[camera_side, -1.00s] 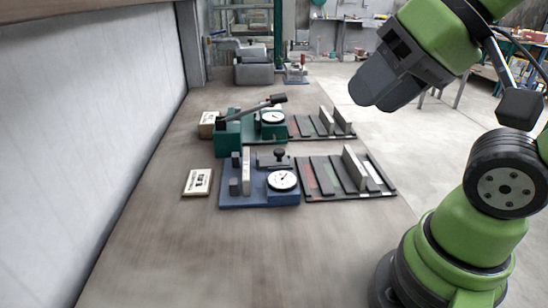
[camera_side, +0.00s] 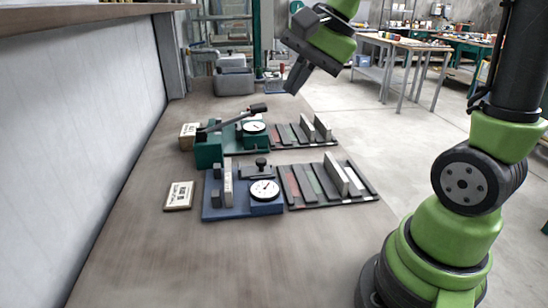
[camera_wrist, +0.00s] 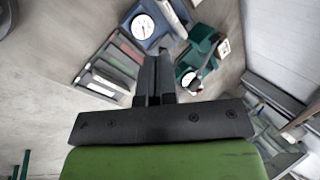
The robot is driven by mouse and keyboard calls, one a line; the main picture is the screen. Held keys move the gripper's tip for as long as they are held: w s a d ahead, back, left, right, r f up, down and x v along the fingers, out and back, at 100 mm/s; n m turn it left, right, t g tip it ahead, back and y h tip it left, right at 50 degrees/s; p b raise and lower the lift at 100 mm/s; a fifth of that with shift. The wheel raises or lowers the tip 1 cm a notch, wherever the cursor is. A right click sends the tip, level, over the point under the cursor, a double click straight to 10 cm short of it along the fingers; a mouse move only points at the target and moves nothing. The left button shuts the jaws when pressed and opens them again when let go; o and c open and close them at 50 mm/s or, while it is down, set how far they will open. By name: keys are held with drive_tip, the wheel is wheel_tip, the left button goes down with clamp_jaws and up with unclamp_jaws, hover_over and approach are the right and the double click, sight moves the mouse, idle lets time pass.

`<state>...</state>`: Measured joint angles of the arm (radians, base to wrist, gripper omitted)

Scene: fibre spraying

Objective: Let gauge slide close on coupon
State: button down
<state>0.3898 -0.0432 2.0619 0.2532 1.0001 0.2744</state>
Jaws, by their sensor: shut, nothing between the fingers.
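The blue gauge (camera_side: 240,211) stands on the bench with a white dial (camera_side: 264,190). Its dark slide (camera_side: 254,173) carries a black knob. A pale upright coupon (camera_side: 228,183) stands on the base beside two dark posts, left of the slide. A narrow gap seems to show between coupon and slide, but contact is hard to judge. My gripper (camera_side: 292,80) is shut and empty, raised well clear beyond the gauge. In the wrist view my shut gripper (camera_wrist: 156,62) points toward the bench, with the gauge dial (camera_wrist: 140,27) beyond its tips.
A green gauge (camera_side: 208,151) with a lever stands behind the blue one. Dark racks (camera_side: 330,198) (camera_side: 290,137) with pale upright strips lie to the right. A labelled block (camera_side: 179,195) lies left of the blue gauge. The bench front is clear.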

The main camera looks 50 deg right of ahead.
sight(254, 167)
drive_tip(key=w+d+f+m+t+y, duration=0.1)
drive_tip(key=w+d+f+m, duration=0.2)
drive_tip(key=d+f+m, duration=0.55)
drive_tip(key=w+d+f+m+y, duration=0.1)
drive_tip(key=w+d+f+m, duration=0.2)
drive_tip(key=d+f+m, duration=0.55)
drive_tip(key=w+f, duration=0.1)
drive_tip(key=f, duration=0.1)
drive_tip(key=w+f+n, duration=0.1)
drive_tip(key=f, duration=0.2)
drive_tip(key=w+a+f+n, duration=0.1)
drive_tip(key=w+f, duration=0.1)
drive_tip(key=shift+w+f, duration=0.1)
drive_tip(key=shift+f, duration=0.2)
drive_tip(key=w+a, duration=0.2)
drive_tip(key=shift+w+f, duration=0.4)
drive_tip(key=shift+w+a, duration=0.2)
drive_tip(key=shift+w, duration=0.2)
